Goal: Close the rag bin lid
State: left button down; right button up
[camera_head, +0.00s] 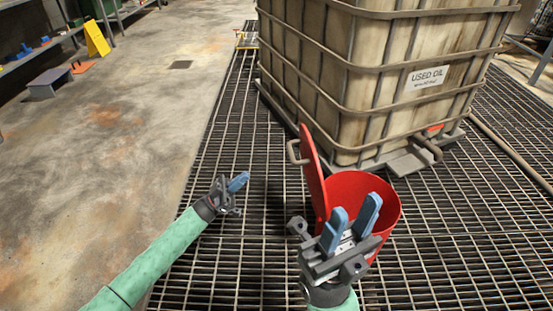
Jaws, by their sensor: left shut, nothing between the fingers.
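The red rag bin (385,190) stands on the floor grating at the lower right, its opening facing up. Its red lid (312,170) stands open, nearly upright, at the bin's left side. A grey handle (292,152) sticks out from the lid's left face. My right gripper (355,206) is open, with two blue fingers apart, in front of the bin and hiding part of it. Whether it touches the bin I cannot tell. My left gripper (238,182) is shut and empty, left of the lid and apart from it.
A large caged tank labelled USED OIL (375,75) stands close behind the bin. A pipe (510,150) runs along the right. A yellow sign (96,40) and a grey box (49,82) are far left.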

pick_arm(q)
jog(key=d+f+b+x, duration=0.2)
jog(key=x, duration=1.1)
jog(key=shift+n, duration=0.3)
